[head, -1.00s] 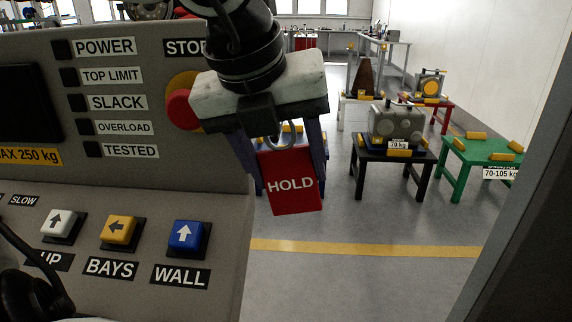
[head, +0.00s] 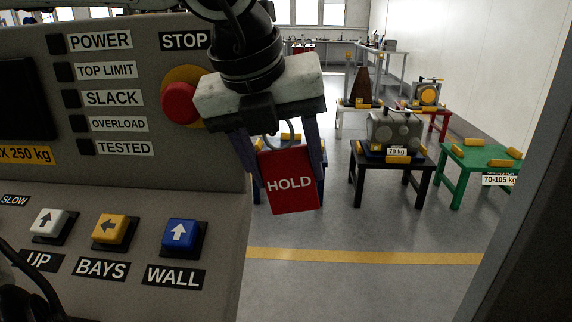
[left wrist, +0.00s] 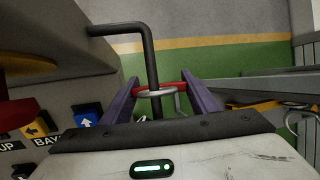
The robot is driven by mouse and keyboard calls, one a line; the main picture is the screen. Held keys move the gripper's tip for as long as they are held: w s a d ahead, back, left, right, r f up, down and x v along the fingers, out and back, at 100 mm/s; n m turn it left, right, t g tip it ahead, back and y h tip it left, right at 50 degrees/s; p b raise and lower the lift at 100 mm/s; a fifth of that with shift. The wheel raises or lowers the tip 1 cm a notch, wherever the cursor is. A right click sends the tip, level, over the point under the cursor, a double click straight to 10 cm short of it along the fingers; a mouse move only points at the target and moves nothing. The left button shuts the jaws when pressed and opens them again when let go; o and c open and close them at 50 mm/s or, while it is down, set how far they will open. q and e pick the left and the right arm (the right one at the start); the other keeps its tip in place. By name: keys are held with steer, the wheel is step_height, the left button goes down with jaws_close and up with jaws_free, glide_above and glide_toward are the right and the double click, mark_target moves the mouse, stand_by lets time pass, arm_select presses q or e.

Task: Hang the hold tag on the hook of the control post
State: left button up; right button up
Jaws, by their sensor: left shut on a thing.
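The red hold tag (head: 290,182), with white HOLD lettering, hangs slightly tilted between the fingers of my left gripper (head: 284,165). The gripper is shut on it. Its grey ring (head: 284,138) stands above the tag. In the left wrist view the ring (left wrist: 173,91) and the tag's red edge (left wrist: 132,84) show between the purple fingers. The dark bent hook (left wrist: 150,58) comes out from the control post (left wrist: 65,40), and its end overlaps the ring; I cannot tell whether the ring is around it or beside it. The head view shows the post (head: 215,240) but not the hook. My right gripper is not in view.
The red stop button (head: 179,102) is close left of my left gripper. Blue (head: 181,233), yellow (head: 109,228) and white (head: 48,222) buttons sit on the sloping panel. Black (head: 372,159) and green (head: 465,165) stands are farther back. Open floor lies right of the post.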

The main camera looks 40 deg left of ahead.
arm_select(q)
steer(key=o, duration=1.1)
steer(key=v, duration=1)
steer(key=shift+s+r, duration=0.1)
steer(key=shift+r, duration=0.05)
